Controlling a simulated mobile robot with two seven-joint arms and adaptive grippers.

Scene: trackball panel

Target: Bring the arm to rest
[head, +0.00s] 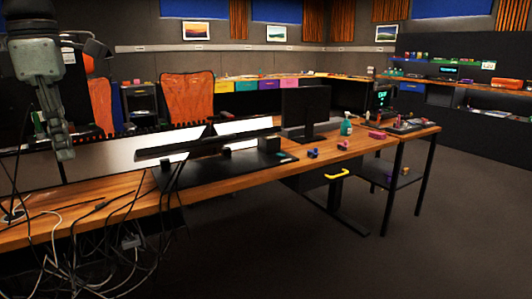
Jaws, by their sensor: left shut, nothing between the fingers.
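My left gripper (64,153) hangs at the upper left of the head view, pointing down, with its fingers closed and nothing between them. It shows in front of the left end of the wooden desk (350,150), and I cannot tell its height above the desk. My right gripper is out of view. I cannot make out a trackball panel for certain.
Monitors (306,108) stand on the desk. Loose cables (120,235) hang over its front left edge. A green bottle (346,126) and small coloured items are at its right. Orange chairs (187,98) stand behind. The floor (440,245) at the right is clear.

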